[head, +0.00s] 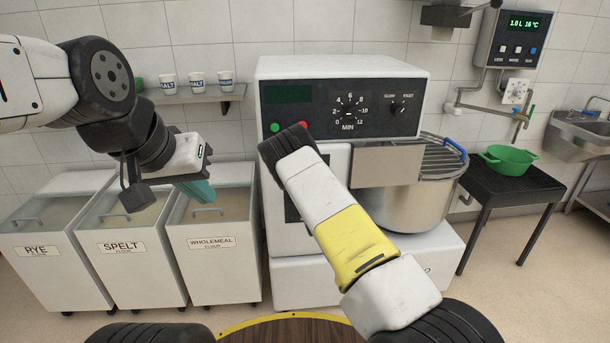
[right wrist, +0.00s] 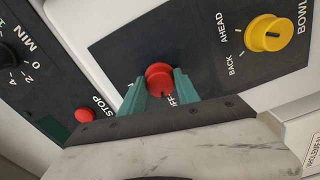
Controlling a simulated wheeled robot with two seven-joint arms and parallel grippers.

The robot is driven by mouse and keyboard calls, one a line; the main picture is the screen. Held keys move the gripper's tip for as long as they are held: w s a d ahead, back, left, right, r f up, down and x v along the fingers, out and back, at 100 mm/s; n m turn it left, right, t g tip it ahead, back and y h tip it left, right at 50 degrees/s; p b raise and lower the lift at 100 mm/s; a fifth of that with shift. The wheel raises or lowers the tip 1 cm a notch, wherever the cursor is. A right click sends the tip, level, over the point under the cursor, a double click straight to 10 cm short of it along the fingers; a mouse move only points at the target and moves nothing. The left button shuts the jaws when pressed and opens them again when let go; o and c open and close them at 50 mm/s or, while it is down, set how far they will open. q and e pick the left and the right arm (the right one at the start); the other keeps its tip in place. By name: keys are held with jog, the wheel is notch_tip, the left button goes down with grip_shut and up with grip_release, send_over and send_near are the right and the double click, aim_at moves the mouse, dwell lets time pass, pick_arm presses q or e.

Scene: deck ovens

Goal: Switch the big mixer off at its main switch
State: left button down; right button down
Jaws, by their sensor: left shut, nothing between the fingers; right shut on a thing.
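The big mixer (head: 345,67) stands in the middle of the head view, with its steel bowl (head: 412,205) under it. In the right wrist view, a red rotary knob (right wrist: 159,76) sits on the mixer's dark panel, with a partly covered label ending in "FF" beside it. My right gripper (right wrist: 160,84) is shut on this knob, one green finger on each side. A small dark mark shows on the knob's lower edge; its exact setting is hard to read. In the head view my right arm hides that gripper and the knob. My left gripper (head: 197,191) is shut and empty above the flour bins.
A yellow bowl knob (right wrist: 268,33) and a red stop button (right wrist: 85,115) flank the red knob. The wholemeal bin (head: 212,243) and spelt bin (head: 122,247) stand left. A green basin (head: 507,160) sits on a black table at the right.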

jog(key=shift+n, duration=1.2)
jog(key=c, duration=0.9)
grip_release()
jog(key=s, duration=0.7)
jog(key=shift+s+d, duration=0.2)
jog(key=shift+s, duration=0.2)
